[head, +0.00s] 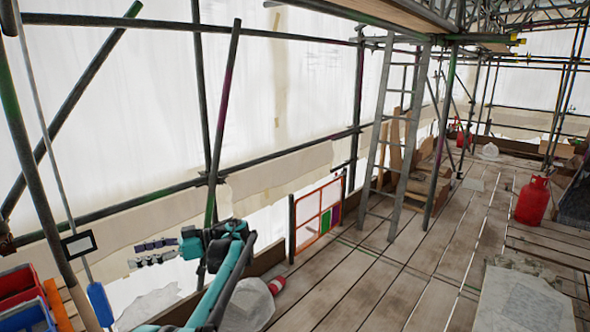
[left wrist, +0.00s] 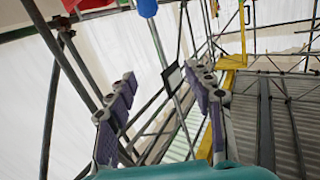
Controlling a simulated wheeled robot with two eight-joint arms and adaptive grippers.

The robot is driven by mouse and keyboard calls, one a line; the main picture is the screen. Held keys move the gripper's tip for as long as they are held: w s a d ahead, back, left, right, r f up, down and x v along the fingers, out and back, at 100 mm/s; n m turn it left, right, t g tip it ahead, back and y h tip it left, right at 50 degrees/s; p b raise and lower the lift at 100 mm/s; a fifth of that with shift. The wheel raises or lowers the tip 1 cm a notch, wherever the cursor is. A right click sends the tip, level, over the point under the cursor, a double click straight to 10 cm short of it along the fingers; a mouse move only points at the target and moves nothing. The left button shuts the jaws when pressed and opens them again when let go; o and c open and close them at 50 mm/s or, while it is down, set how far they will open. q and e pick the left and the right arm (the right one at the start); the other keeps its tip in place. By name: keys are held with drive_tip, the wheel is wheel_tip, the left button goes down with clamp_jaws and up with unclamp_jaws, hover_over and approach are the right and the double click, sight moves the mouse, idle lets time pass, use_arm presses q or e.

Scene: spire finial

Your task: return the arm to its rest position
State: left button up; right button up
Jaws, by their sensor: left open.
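My left arm (head: 222,282), teal and dark, comes up from the bottom left of the head view. My left gripper (head: 154,253) is at its upper end, pointing left. Its two purple and grey fingers are apart. In the left wrist view the fingers (left wrist: 162,95) also stand wide apart with nothing between them. The gripper is in the air in front of the scaffold poles and white sheeting, and I see it holding nothing. My right gripper is in neither view.
Scaffold poles (head: 222,100) stand close by the left arm. Red, orange and blue bins (head: 28,318) sit at the lower left. A ladder (head: 399,140) leans mid-view. A red gas bottle (head: 533,201) stands on the right. The plank floor (head: 390,275) is largely clear.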

use_arm(q)
drive_tip(key=s+d+f+m+t+h, duration=0.3)
drive_tip(key=s+m+t+h, duration=0.1)
drive_tip(key=s+m, duration=0.3)
drive_tip(key=s+d+f+m+t+h, duration=0.3)
drive_tip(key=s+m+h, duration=0.1)
drive_tip(key=s+m, duration=0.25)
drive_tip(key=s+d+f+m+t+h, duration=0.5)
drive_tip(key=s+d+f+m+h, duration=0.2)
drive_tip(key=s+d+f, duration=0.5)
drive_tip(key=s+d+h, duration=0.1)
drive_tip(key=s+d, duration=0.1)
drive_tip(key=d, duration=0.1)
drive_tip(key=shift+d+t, duration=0.2)
drive_tip(key=shift+t, duration=0.1)
drive_tip(key=shift+c, duration=0.2)
